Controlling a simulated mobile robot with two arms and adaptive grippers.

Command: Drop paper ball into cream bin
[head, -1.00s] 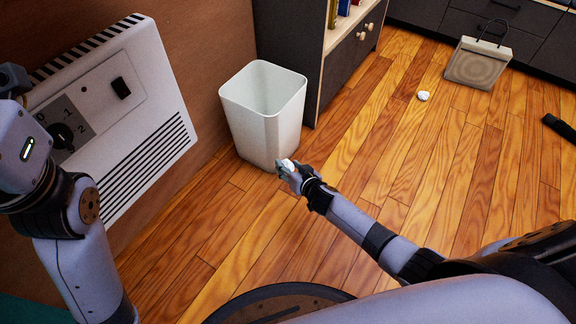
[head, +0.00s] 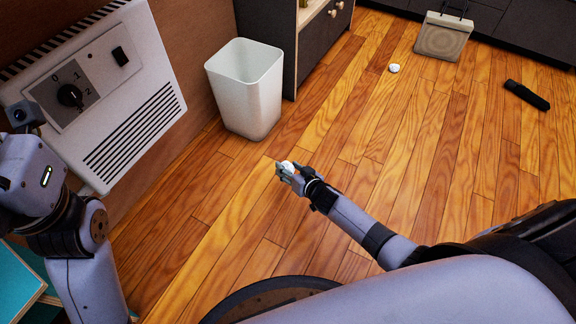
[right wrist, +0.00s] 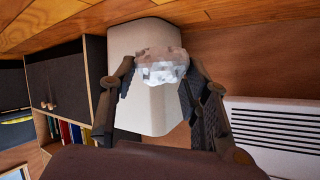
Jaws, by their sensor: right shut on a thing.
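The cream bin (head: 248,98) stands upright on the floor against the wall at upper middle in the head view, its open top showing. It also shows in the right wrist view (right wrist: 135,45), behind the held ball. My right gripper (head: 285,170) is shut on a crumpled white paper ball (head: 288,167), in front of and below the bin in the picture, apart from it. In the right wrist view the paper ball (right wrist: 160,68) sits between the two fingers. Another white ball (head: 394,68) lies on the floor. The fingers of my left gripper do not show clearly.
A white wall heater (head: 110,85) is on the left. A dark cabinet (head: 322,45) stands right beside the bin. A bag (head: 443,37) and a dark object (head: 526,95) lie farther right. The wooden floor between my gripper and the bin is clear.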

